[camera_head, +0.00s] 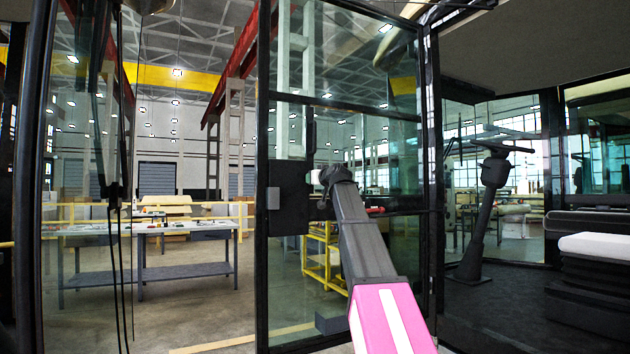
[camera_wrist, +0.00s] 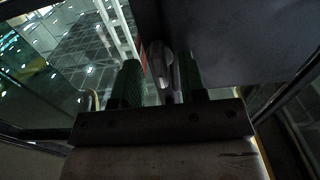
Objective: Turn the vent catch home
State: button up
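The catch (camera_wrist: 160,68) shows in the wrist view as a pale grey, rounded lever standing upright at the edge of a dark panel. My gripper (camera_wrist: 160,82) has its two green ribbed fingers on either side of this lever. The fingers are apart, and a narrow gap shows between the left finger and the lever. The right finger is very close to it; I cannot tell if they touch. In the head view my gripper (camera_head: 326,180) is at the glazed, black-framed door, beside a black box-shaped plate (camera_head: 290,198). My own wrist hides most of the catch there.
The door's glass panes (camera_head: 345,75) and black frame post (camera_head: 432,150) stand close around my arm. A steering column (camera_head: 490,200) and a seat (camera_head: 595,245) are at the right. A workbench (camera_head: 160,270) stands beyond the glass at the left.

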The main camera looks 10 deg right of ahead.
jog(key=v, duration=1)
jog(key=shift+s+d, duration=0.15)
jog(key=shift+s, duration=0.25)
notch_tip(320, 180, down, 45)
jog(key=s+a+m+g+h, duration=0.1)
jog(key=a+m+g+h, duration=0.15)
jog(key=g, duration=0.55)
jog(key=s+f+g+h, duration=0.1)
jog(key=s+f+g, duration=0.2)
jog(key=s+f, duration=0.5)
jog(key=s+f+m+g+h, duration=0.1)
jog(key=s+f+g, duration=0.2)
jog(key=s+f, duration=0.6)
jog(key=s+f+g+h, duration=0.1)
jog(key=s+f+g, duration=0.2)
jog(key=s+f, duration=0.5)
notch_tip(320, 180, down, 10)
jog(key=shift+s+a+f, duration=0.1)
jog(key=shift+s+a, duration=0.15)
jog(key=shift+s, duration=0.05)
jog(key=shift+o, duration=0.3)
